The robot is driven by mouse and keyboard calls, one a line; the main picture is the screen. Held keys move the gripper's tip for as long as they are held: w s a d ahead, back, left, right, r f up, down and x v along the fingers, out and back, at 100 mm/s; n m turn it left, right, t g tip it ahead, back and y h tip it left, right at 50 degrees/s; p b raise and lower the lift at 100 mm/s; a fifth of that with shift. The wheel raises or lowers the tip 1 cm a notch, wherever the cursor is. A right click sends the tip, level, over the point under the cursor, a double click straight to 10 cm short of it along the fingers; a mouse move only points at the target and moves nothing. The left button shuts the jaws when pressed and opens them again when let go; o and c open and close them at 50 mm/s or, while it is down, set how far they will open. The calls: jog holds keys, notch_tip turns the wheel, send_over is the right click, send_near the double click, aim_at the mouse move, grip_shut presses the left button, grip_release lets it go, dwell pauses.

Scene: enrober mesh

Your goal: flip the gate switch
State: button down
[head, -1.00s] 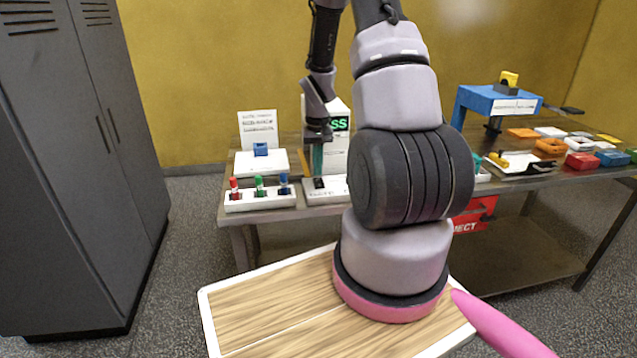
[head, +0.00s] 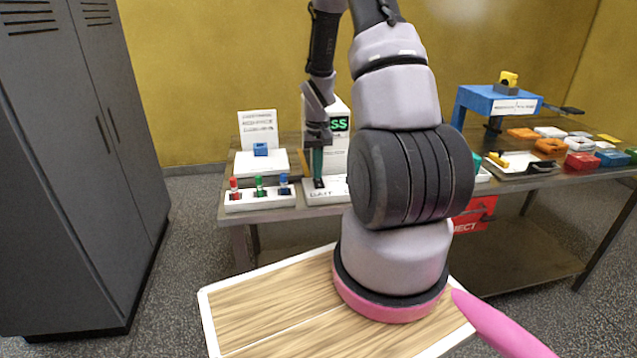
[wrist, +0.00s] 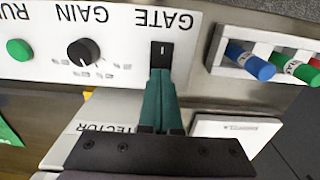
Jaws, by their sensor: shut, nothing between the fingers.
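The gate switch (wrist: 161,51) is a black rocker with a white line mark on a white panel (wrist: 120,68), under the upside-down word GATE in the wrist view. My gripper (wrist: 161,73) has its teal fingers shut together and empty, their tips at the near end of the switch. I cannot tell whether they touch it. In the head view my gripper (head: 318,176) points straight down over the panel, and its fingers partly hide the switch.
A black GAIN knob (wrist: 83,52) and a green RUN button (wrist: 19,50) share the panel. A white rack of red, green and blue plugs (head: 260,205) stands close on the left. The white detector housing with a green display (head: 340,124) stands behind.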

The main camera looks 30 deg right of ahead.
jog(key=shift+f, duration=0.35)
jog(key=shift+r, duration=3.55)
jog(key=s+a+r+t, duration=0.2)
jog(key=s+a+r, duration=0.1)
jog(key=r, duration=0.6)
jog(key=s+a+r+t, duration=0.1)
jog(key=s+a+r, duration=0.15)
jog(key=r, duration=0.75)
jog(key=s+a+r+t+y, duration=0.1)
jog(key=s+a+r+t, duration=0.1)
jog(key=s+a+r, duration=0.2)
jog(key=s+a+r+m+t+y, duration=0.1)
jog(key=s+a+r+t, duration=0.1)
jog(key=s+r, duration=0.5)
jog(key=s+a, duration=0.1)
jog(key=s, duration=0.2)
jog(key=shift+a+r, duration=0.3)
jog(key=shift+a, duration=0.1)
